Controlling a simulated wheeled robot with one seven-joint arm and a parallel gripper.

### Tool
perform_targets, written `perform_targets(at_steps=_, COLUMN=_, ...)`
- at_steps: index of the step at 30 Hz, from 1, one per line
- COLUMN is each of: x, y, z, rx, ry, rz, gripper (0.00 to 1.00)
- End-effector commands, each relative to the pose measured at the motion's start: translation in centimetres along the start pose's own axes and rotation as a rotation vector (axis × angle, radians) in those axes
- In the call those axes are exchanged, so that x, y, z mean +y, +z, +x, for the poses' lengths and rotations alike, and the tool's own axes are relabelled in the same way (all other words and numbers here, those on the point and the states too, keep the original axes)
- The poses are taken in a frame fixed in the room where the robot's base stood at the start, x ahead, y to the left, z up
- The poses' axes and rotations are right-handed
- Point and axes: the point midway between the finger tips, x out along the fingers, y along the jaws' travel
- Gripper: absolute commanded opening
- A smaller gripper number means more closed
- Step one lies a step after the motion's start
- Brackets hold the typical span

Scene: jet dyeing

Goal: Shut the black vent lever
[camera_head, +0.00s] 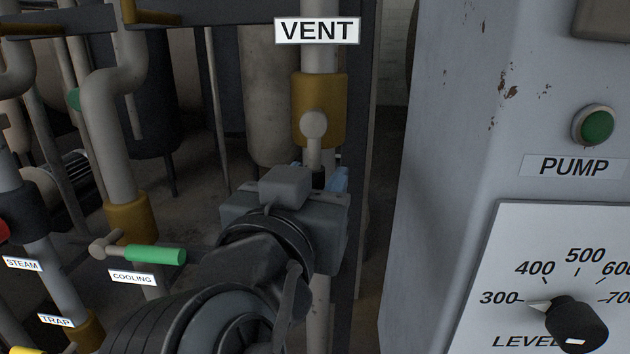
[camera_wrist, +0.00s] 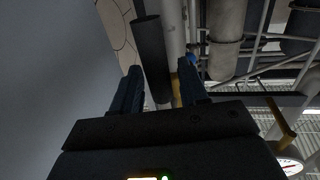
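The vent valve (camera_head: 320,92) is a brass-coloured body on a pale vertical pipe, under the VENT sign (camera_head: 317,31). Its lever stem (camera_head: 313,142) points down along the pipe from a round hub. The black vent lever handle (camera_head: 318,179) shows only as a small dark piece; my gripper hides the rest. In the wrist view the black handle (camera_wrist: 153,55) runs between my two dark blue fingers. My gripper (camera_head: 320,171) is open around it, with narrow gaps on both sides in the wrist view (camera_wrist: 161,70). I cannot tell whether either finger touches it.
A green COOLING lever (camera_head: 155,254) sticks out at lower left, near my arm. STEAM (camera_head: 22,264) and TRAP (camera_head: 56,320) labels are further left. A grey cabinet with a green PUMP button (camera_head: 595,126) and a black LEVEL knob (camera_head: 577,325) stands at right.

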Motion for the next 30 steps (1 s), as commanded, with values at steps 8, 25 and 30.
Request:
perform_targets(at_steps=8, x=0.01, y=0.01, z=-0.02, rx=0.0, ry=0.0, rz=0.0, gripper=0.16)
perform_targets(at_steps=25, x=-0.04, y=0.06, z=0.05, rx=-0.001, ry=0.0, rz=0.004, gripper=0.0)
perform_targets(at_steps=30, x=-0.35, y=0.23, z=0.76, rx=-0.009, ry=0.0, rz=0.038, gripper=0.0)
